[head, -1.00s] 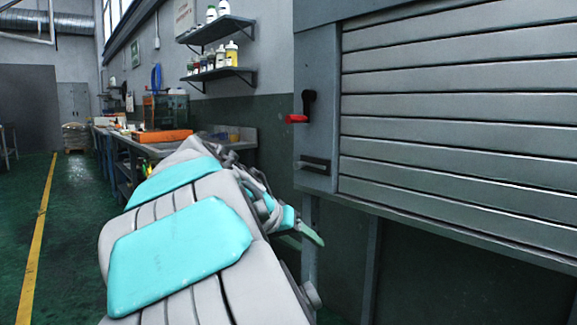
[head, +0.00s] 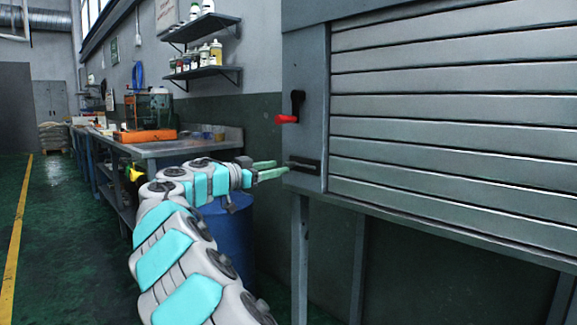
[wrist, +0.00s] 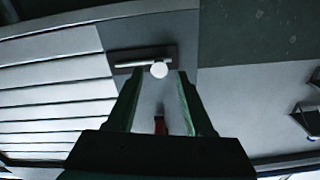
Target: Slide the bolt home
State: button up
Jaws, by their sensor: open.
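The bolt (wrist: 130,63) is a pale bar with a round white knob (wrist: 159,70), set on a dark plate (wrist: 168,50) in the wrist view. In the head view its dark plate (head: 306,164) is low on the cabinet's left frame. My gripper (head: 282,167) is open, its green fingers pointing at the plate from the left. In the wrist view the knob shows between the tips of my gripper (wrist: 160,73); I cannot tell whether the fingers touch it. The knob is hard to make out in the head view.
A red-tipped lever (head: 288,118) is on the frame above the bolt. The slatted shutter (head: 430,110) fills the right. A blue barrel (head: 229,240) stands below my arm, and a workbench (head: 190,148) and shelves (head: 207,72) are behind. Green floor at left is open.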

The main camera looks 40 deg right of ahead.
aim_at(289, 165)
jog(key=d, duration=0.5)
jog(key=shift+w+d+p, duration=0.15)
jog(key=shift+d+p, duration=0.2)
grip_shut()
dwell(1.1)
